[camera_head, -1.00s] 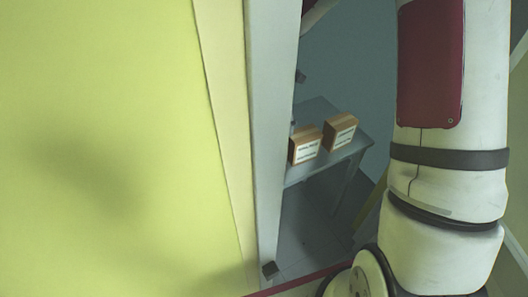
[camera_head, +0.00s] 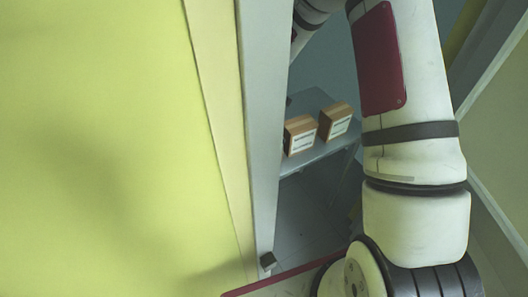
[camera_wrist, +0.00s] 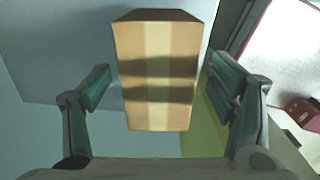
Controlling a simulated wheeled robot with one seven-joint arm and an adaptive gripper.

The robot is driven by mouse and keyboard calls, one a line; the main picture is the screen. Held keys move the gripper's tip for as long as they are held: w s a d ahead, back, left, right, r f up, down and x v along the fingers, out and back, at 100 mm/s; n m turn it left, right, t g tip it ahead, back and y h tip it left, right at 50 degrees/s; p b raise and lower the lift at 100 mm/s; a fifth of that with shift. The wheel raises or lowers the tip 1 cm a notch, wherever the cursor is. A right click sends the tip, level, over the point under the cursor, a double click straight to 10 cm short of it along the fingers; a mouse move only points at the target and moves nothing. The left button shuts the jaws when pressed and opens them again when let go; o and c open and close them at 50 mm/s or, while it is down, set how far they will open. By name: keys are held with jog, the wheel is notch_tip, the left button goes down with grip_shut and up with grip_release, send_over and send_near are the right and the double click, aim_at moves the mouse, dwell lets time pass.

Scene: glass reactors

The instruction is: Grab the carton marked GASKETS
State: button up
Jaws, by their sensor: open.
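Two brown cartons with white labels, a left one (camera_head: 300,135) and a right one (camera_head: 335,120), stand side by side on a grey table (camera_head: 318,156) in the head view. Their print is too small to read, so I cannot tell which is marked GASKETS. In the wrist view one carton (camera_wrist: 158,50) with a pale tape strip lies ahead, between the lines of my fingers. My gripper (camera_wrist: 160,88) is open, with a finger on each side and visible gaps to the carton. No label shows there. My gripper is out of sight in the head view.
A large yellow-green panel (camera_head: 100,150) fills the left of the head view. A pale upright post (camera_head: 262,130) stands beside it, close to the left carton. A yellow-green surface (camera_wrist: 205,130) shows right of the carton in the wrist view.

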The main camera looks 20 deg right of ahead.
jog(key=f, duration=0.4)
jog(key=shift+a, duration=0.35)
jog(key=c, duration=1.5)
jog(key=shift+r, duration=0.1)
